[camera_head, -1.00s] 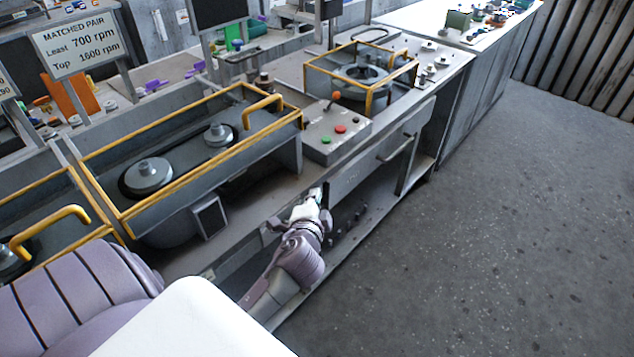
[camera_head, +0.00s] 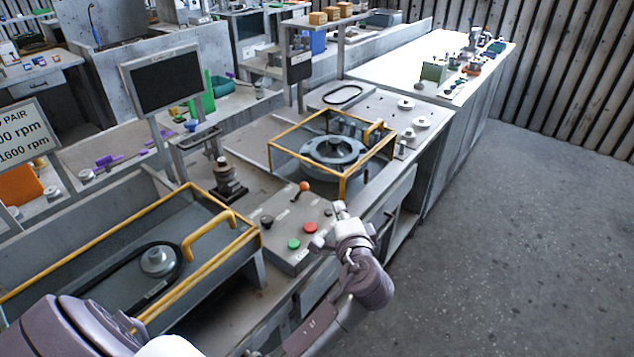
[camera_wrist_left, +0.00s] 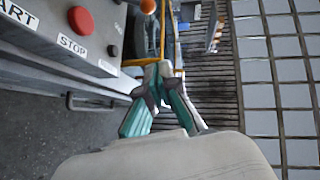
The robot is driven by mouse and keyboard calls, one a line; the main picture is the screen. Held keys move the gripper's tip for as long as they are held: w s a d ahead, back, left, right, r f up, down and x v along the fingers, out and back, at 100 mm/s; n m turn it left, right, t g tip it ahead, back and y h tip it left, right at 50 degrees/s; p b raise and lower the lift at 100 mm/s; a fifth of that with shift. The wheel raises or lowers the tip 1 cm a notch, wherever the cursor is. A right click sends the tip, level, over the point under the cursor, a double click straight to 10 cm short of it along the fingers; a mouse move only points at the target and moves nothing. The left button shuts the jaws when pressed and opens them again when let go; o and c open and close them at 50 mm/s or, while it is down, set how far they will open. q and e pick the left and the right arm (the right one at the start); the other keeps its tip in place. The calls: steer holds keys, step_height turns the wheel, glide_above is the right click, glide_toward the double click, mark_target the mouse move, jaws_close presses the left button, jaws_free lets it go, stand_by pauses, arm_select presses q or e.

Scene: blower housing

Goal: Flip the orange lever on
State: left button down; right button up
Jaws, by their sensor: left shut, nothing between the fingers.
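The orange lever (camera_head: 304,187) has a round orange knob on a short dark stem. It stands on top of a grey control box (camera_head: 290,262) with a green button (camera_head: 293,244), a red button (camera_head: 310,227) and dark knobs. My left gripper (camera_head: 338,208) is at the right front edge of the box, to the right of the lever and apart from it. In the left wrist view the gripper (camera_wrist_left: 160,70) is shut and empty, and the orange knob (camera_wrist_left: 148,6) shows at the top edge. My right gripper is not in view.
A yellow-framed guard (camera_head: 340,172) around a round housing stands behind the box. A belt trough with a yellow rail (camera_head: 208,238) is at left. A dark pedestal (camera_head: 228,178) stands behind the box's left side. Open floor (camera_head: 520,240) lies to the right.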

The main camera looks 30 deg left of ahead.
mark_target(300, 192)
arm_select(q)
steer(key=p+x, duration=0.2)
steer(key=x, duration=0.8)
steer(key=shift+w+a+r+p, duration=0.15)
steer(key=shift+p, duration=0.25)
steer(key=s+a+p, duration=0.1)
steer(key=a, duration=0.1)
steer(key=shift+s+a+f+p, duration=0.35)
steer(key=shift+s+f, duration=0.05)
steer(key=shift+s+a+f, duration=0.1)
steer(key=shift+s+a, duration=0.15)
steer(key=shift+w, duration=0.1)
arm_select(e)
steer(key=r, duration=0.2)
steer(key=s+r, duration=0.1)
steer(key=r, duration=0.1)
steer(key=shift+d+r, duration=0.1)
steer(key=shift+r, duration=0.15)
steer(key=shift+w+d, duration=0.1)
arm_select(q)
steer(key=shift+w, duration=0.1)
